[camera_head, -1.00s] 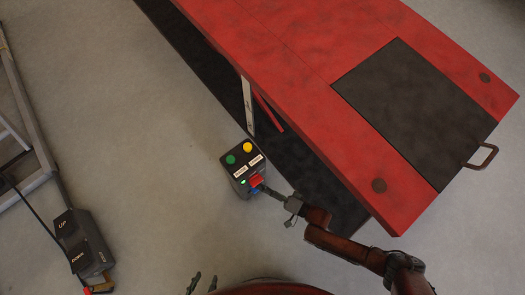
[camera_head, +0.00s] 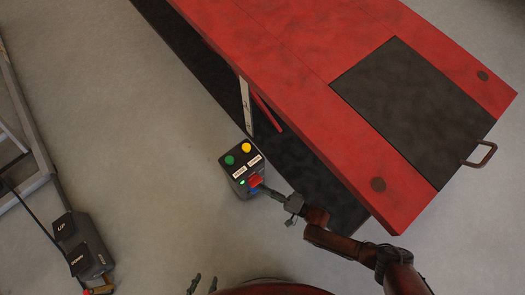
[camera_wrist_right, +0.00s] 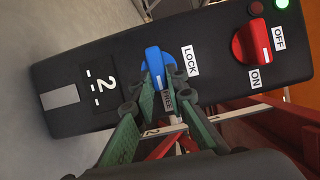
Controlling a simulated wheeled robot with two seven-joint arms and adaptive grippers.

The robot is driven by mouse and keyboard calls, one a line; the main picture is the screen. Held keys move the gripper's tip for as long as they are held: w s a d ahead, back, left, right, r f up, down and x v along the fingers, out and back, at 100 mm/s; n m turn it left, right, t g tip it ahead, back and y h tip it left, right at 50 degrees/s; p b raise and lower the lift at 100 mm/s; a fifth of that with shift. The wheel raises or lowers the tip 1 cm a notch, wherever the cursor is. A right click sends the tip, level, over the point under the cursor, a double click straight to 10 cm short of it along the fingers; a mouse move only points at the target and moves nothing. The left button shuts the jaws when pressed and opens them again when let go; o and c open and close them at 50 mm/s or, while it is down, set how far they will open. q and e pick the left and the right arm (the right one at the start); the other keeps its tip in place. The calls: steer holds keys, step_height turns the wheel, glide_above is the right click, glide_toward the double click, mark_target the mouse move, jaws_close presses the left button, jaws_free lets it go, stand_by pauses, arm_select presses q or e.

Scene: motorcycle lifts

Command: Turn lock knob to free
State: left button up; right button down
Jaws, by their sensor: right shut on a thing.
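The blue lock knob (camera_wrist_right: 157,62) is on the front of a black control box, with a LOCK label (camera_wrist_right: 190,61) to its right and a FREE label (camera_wrist_right: 167,101) below it, partly covered by my fingers. My right gripper (camera_wrist_right: 158,97) is shut on the knob, with its green fingers on either side of the grip. In the head view the right gripper (camera_head: 258,187) reaches the front of the control box (camera_head: 238,183), and the knob is mostly hidden. My left gripper (camera_head: 201,285) is open and empty at the bottom edge, away from the box.
A red ON/OFF knob (camera_wrist_right: 252,43) and a lit green lamp (camera_wrist_right: 281,3) sit beside the lock knob. A red lift table (camera_head: 290,70) rises behind the box. An UP/DOWN pendant (camera_head: 83,247) stands at lower left. The floor between is clear.

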steer(key=c, duration=1.9)
jaws_free()
steer(key=shift+c, duration=0.2)
steer(key=shift+d, duration=0.1)
steer(key=v, duration=1.1)
steer(key=shift+s+d, duration=0.3)
steer(key=shift+a+f, duration=0.1)
steer(key=shift+f, duration=0.05)
